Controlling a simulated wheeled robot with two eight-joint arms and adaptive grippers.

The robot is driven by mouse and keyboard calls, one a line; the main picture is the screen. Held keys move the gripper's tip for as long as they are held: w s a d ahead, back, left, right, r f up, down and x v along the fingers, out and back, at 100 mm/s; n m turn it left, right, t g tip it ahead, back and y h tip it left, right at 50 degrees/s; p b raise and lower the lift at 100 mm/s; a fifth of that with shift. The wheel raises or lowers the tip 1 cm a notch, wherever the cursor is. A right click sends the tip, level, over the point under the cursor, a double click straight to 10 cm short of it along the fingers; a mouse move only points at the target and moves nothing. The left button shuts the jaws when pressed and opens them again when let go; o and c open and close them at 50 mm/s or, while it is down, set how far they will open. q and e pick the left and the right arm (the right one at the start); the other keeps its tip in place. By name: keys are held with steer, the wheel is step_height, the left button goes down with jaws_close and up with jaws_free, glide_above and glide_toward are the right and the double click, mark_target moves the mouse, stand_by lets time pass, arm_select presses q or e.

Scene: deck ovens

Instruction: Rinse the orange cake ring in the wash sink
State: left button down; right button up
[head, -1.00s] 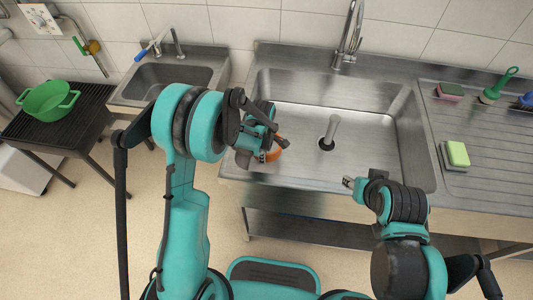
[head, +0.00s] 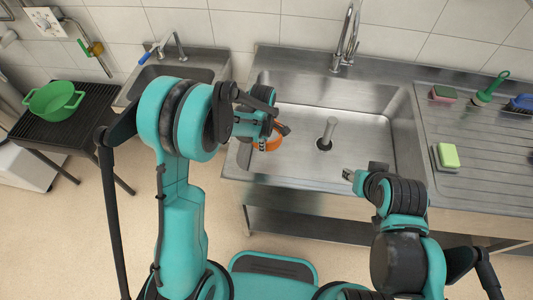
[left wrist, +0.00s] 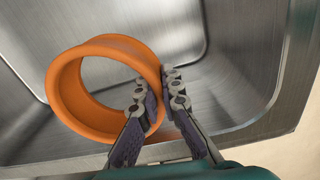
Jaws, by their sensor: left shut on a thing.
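The orange cake ring (left wrist: 72,92) is a wide open band, held by one side of its wall in my left gripper (left wrist: 158,100). In the head view the ring (head: 272,143) shows only in part, behind the left gripper (head: 274,130), over the left end of the wash sink. The wash sink (head: 378,130) is a large steel basin with an upright grey standpipe (head: 328,132) near its middle. I cannot tell whether the ring touches the sink. My right gripper (head: 350,176) is at the sink's front edge, apart from the ring; its fingers are too small to read.
A tall faucet (head: 347,38) stands behind the sink. Sponges (head: 447,155) and brushes (head: 491,88) lie on the drainboard at the right. A small hand sink (head: 165,75) and a green pot (head: 54,100) on a black rack are at the left. The basin's right half is clear.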

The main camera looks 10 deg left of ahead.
arm_select(q)
steer(key=shift+r+p, duration=2.7)
steer(key=shift+r, duration=1.75)
step_height(320, 180, up, 4)
steer(key=shift+p, duration=1.2)
steer(key=shift+f, duration=0.1)
